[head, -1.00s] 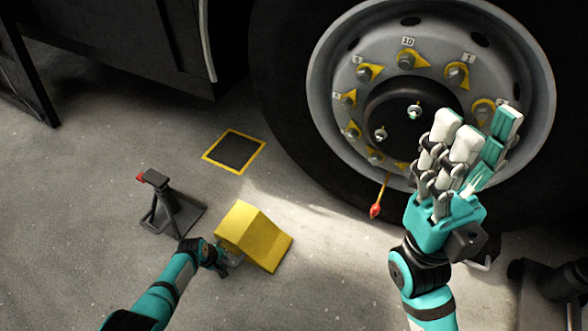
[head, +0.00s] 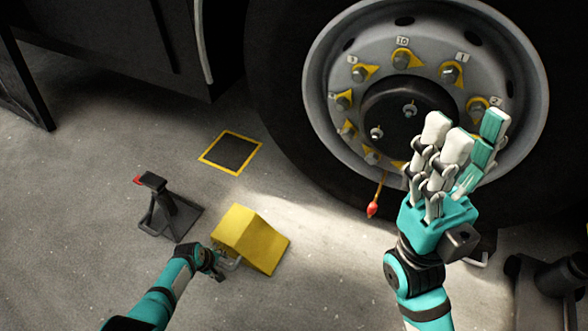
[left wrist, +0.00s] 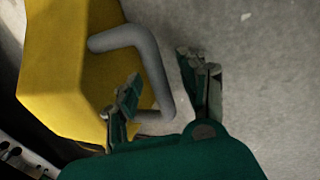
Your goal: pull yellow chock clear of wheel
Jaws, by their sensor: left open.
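The yellow chock (head: 252,240) is a wedge-shaped block on the floor, left of the big wheel (head: 420,60). Bare floor shows between the chock and the tyre in the head view. A bent grey handle (left wrist: 152,70) sticks out of the chock's near end. My left gripper (head: 217,267) is at that handle, low over the floor. In the left wrist view its fingers (left wrist: 165,95) are apart, one on each side of the handle's outer bar, not closed on it. My right gripper (head: 472,150) is raised before the wheel, fingers extended, apart and empty.
A dark jack stand (head: 167,210) with a red tip stands left of the chock. A yellow-edged dark square (head: 231,152) lies on the floor behind. A red-tipped tag (head: 373,208) hangs at the wheel. Dark equipment (head: 550,285) stands at the lower right. Floor near the left arm is clear.

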